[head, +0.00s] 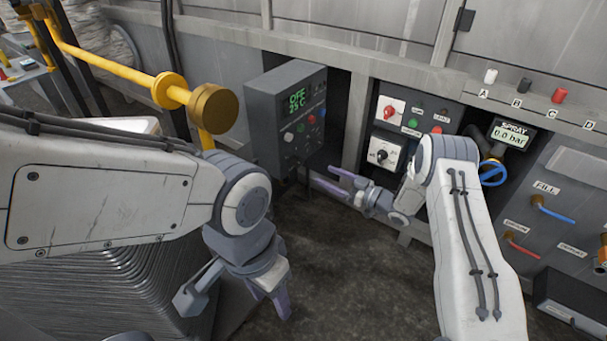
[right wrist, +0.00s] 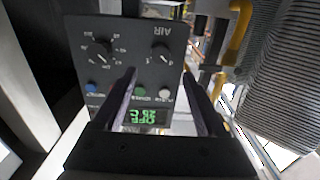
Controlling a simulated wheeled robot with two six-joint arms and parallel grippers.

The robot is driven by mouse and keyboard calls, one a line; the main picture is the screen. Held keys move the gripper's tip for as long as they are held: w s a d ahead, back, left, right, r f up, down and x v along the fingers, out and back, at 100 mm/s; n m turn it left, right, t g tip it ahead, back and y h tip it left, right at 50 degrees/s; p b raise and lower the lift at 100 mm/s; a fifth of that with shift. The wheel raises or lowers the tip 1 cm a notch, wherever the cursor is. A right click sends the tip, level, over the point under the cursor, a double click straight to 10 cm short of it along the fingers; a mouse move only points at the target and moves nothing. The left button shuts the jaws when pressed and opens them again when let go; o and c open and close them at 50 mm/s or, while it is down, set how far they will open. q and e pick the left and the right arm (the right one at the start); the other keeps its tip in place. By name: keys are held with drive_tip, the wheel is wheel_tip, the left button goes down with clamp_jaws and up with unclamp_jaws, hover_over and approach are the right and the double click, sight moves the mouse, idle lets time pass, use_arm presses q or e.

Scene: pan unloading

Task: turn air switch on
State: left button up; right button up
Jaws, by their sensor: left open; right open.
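The dark grey control box (head: 288,112) stands left of centre in the head view, its green display (head: 298,98) reading OFF and 25 C. In the right wrist view its panel appears upside down, with the same display (right wrist: 142,116) at the bottom. The round black AIR knob (right wrist: 162,53) is below the AIR label, beside a larger dial (right wrist: 100,50). My right gripper (head: 333,180) is open and empty in front of the box; in the wrist view its fingers (right wrist: 164,84) point at the panel, with the knob between their lines. My left gripper (head: 235,300) is open, empty and low.
A second panel (head: 412,118) with a red knob and a black rotary switch stands right of the box. Further right are the SPRAY gauge (head: 508,133) and blue valve (head: 493,174). A yellow pipe (head: 120,68) runs at upper left. The dark floor (head: 345,270) between my arms is clear.

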sight(300, 163)
drive_tip(key=b+x, duration=0.3)
drive_tip(key=x, duration=0.5)
drive_tip(key=shift+w+a, duration=0.15)
drive_tip(key=shift+a, duration=0.1)
drive_tip(key=shift+w+a+b, duration=0.3)
drive_tip(key=shift+w+a, duration=0.15)
drive_tip(key=shift+a, duration=0.1)
drive_tip(key=shift+r, duration=0.1)
clamp_jaws()
